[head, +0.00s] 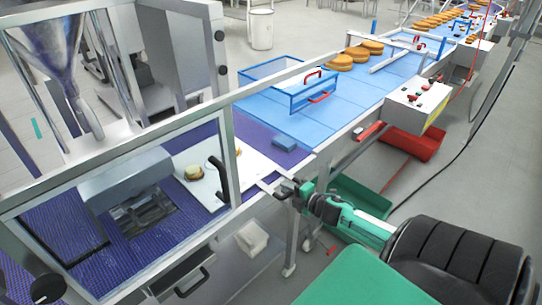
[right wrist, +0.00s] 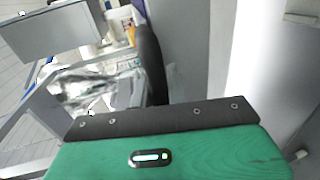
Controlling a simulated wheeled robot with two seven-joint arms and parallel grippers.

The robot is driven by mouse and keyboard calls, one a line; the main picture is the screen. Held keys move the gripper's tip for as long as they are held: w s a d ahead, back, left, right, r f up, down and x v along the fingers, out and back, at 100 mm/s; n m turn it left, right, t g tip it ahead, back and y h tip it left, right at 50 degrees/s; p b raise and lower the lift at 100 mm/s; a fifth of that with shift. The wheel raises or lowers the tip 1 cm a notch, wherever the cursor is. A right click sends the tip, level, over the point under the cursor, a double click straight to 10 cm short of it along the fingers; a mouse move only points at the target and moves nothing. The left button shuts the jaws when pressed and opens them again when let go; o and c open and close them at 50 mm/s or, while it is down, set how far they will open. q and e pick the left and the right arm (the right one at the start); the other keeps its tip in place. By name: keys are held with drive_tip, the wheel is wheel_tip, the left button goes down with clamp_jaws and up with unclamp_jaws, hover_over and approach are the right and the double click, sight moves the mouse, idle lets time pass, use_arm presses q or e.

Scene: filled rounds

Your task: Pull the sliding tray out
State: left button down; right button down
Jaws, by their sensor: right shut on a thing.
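The white sliding tray (head: 255,165) lies flat on the purple belt inside the clear-walled machine, and its narrow front end reaches out past the frame. The fingertips are small and partly hidden, so the exact grip is hard to see. The right wrist view shows mostly the gripper's green housing (right wrist: 200,155). My left gripper is not in view.
A black door handle (head: 221,178) stands upright close to the tray. A blue-framed clear box (head: 300,92) and a small blue block (head: 284,145) are on the blue belt. A green bin (head: 358,195) and a red bin (head: 412,145) are below.

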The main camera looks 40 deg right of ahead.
drive_tip(key=d+b, duration=0.1)
drive_tip(key=d, duration=0.6)
drive_tip(key=shift+w+d, duration=0.15)
drive_tip(key=shift+d, duration=0.05)
drive_tip(key=shift+d+r, duration=0.1)
drive_tip(key=c, duration=1.4)
unclamp_jaws()
drive_tip(key=shift+d, duration=0.1)
drive_tip(key=shift+o, duration=0.2)
drive_tip(key=shift+d, duration=0.1)
drive_tip(key=shift+s, duration=0.55)
drive_tip(key=b+v, duration=0.2)
drive_tip(key=v, duration=1)
drive_tip(key=shift+s, duration=0.35)
drive_tip(key=shift+r, duration=0.1)
